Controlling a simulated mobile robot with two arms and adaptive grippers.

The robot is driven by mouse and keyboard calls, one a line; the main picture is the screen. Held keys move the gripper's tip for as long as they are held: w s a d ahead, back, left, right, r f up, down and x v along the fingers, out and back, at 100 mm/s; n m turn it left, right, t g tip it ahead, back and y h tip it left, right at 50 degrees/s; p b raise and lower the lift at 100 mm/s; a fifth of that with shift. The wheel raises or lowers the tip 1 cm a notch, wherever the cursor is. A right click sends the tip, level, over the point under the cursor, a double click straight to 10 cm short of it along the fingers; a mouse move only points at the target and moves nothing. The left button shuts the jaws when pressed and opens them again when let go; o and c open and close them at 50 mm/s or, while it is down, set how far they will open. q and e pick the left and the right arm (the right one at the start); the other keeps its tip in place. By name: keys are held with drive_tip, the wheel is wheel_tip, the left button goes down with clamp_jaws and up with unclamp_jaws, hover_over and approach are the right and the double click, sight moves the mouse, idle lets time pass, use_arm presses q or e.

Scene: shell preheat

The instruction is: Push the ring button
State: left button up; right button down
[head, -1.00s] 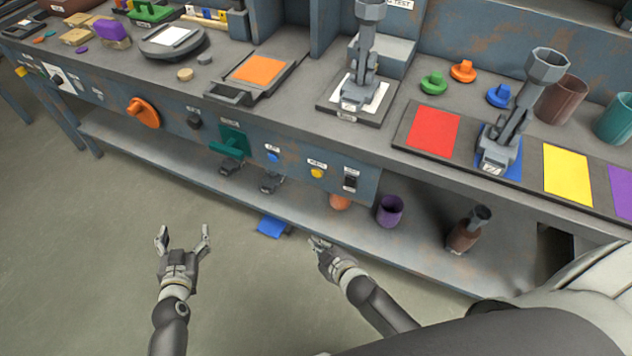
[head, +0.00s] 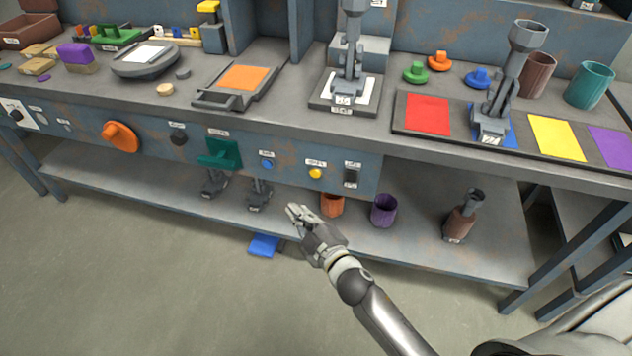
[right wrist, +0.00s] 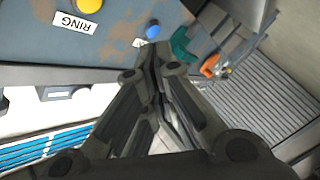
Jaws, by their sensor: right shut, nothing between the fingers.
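The ring button is a yellow round button (head: 315,173) on the blue-grey front panel of the bench, under a small white label. In the right wrist view the yellow button (right wrist: 88,5) is at the top edge, beside a label reading RING. My right gripper (head: 295,211) is shut and empty, below and left of the yellow button in the head view, apart from it. In the right wrist view its closed fingertips (right wrist: 152,52) are near the blue button. My left gripper is not in view.
A blue button (head: 266,164) and a green handle (head: 219,154) are left of the yellow button. A dark switch (head: 351,177) is to its right. The lower shelf (head: 400,245) holds an orange cup (head: 332,204) and a purple cup (head: 384,210). The bench edge overhangs the panel.

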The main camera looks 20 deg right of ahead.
sight(315, 173)
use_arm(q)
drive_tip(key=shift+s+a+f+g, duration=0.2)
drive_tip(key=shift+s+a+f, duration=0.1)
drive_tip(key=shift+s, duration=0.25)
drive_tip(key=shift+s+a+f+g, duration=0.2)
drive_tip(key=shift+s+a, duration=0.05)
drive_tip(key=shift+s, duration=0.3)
use_arm(e)
drive_tip(key=shift+r, duration=0.45)
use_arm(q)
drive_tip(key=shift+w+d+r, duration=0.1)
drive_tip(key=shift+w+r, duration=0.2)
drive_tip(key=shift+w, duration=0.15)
use_arm(e)
drive_tip(key=w+d, duration=0.5)
drive_tip(key=w, duration=0.2)
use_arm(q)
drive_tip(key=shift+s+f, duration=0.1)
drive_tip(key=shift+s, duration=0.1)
use_arm(e)
drive_tip(key=shift+w, duration=0.1)
